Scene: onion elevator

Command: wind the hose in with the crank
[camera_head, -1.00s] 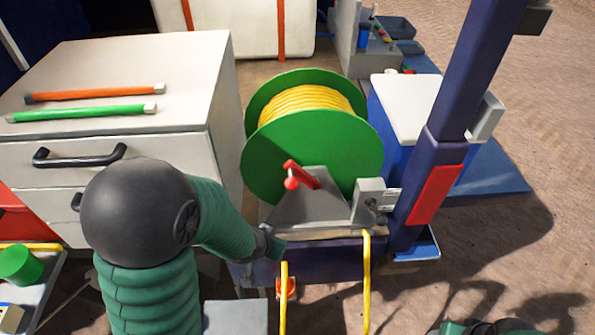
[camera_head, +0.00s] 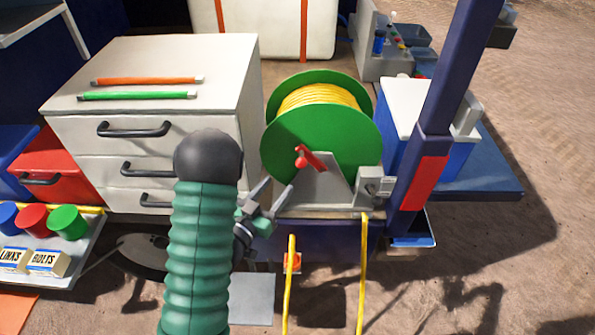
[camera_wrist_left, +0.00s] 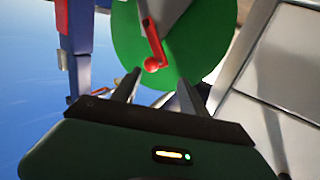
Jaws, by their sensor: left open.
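The green hose reel (camera_head: 345,148) stands on a grey bracket with yellow hose (camera_head: 318,97) wound on its drum. Its red crank (camera_head: 314,160) has a red ball knob (camera_head: 301,164) at the lower left end. Two lengths of yellow hose (camera_head: 362,275) hang down in front. My left gripper (camera_head: 275,193) is open and empty, below and left of the knob, apart from it. In the left wrist view, the knob (camera_wrist_left: 152,65) shows beyond and between the open fingers (camera_wrist_left: 157,90). My right gripper is out of view.
A white drawer cabinet (camera_head: 150,100) stands close on the left, with an orange stick (camera_head: 148,81) and a green stick (camera_head: 136,96) on top. A dark blue post (camera_head: 450,85) with a red panel (camera_head: 425,183) rises on the right. A grey box (camera_head: 370,184) sits beside the bracket.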

